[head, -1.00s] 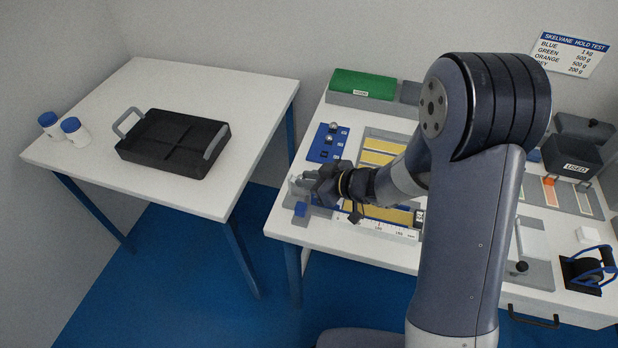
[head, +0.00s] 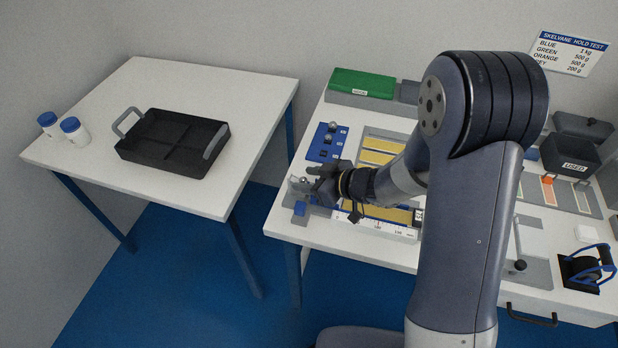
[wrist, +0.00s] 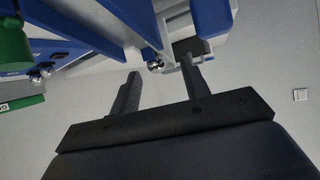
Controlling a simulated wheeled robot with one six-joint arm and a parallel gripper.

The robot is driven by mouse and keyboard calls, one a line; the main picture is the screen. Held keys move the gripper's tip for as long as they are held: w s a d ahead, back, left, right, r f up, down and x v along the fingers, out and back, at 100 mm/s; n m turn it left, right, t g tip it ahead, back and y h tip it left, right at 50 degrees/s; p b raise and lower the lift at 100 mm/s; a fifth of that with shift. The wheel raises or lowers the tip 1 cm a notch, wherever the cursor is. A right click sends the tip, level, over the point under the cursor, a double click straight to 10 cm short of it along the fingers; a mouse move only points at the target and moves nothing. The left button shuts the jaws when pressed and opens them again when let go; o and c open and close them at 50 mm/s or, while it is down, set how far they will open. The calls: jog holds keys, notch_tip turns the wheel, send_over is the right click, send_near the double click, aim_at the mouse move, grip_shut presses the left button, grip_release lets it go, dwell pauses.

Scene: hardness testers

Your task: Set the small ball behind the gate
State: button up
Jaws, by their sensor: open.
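My gripper (head: 308,186) is at the front left of the right-hand table, beside a grey fixture with a small blue block (head: 300,208), which may be the gate. In the wrist view its two fingers (wrist: 160,78) are apart. A small shiny ball (wrist: 155,65) shows between and just beyond the fingertips, close to blue and white parts of the fixture. I see no finger closed on it. Whether the ball rests behind the gate I cannot tell. Two other shiny balls (head: 330,132) sit on a blue board behind my gripper; they also show at the left in the wrist view (wrist: 42,70).
A white ruled rail (head: 375,226) runs along the table front, with yellow strips behind it. A green-topped box (head: 362,84) stands at the back. A black tray (head: 172,143) and two white jars with blue lids (head: 76,132) are on the left table.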

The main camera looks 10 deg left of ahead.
jog(key=v, duration=1)
jog(key=shift+d+r+p, duration=0.2)
jog(key=shift+d+p, duration=0.15)
jog(key=shift+p, duration=0.1)
jog(key=shift+s, duration=0.1)
jog(key=b+x, duration=0.1)
jog(key=x, duration=1)
jog(key=shift+a, duration=0.15)
jog(key=shift+r, duration=0.5)
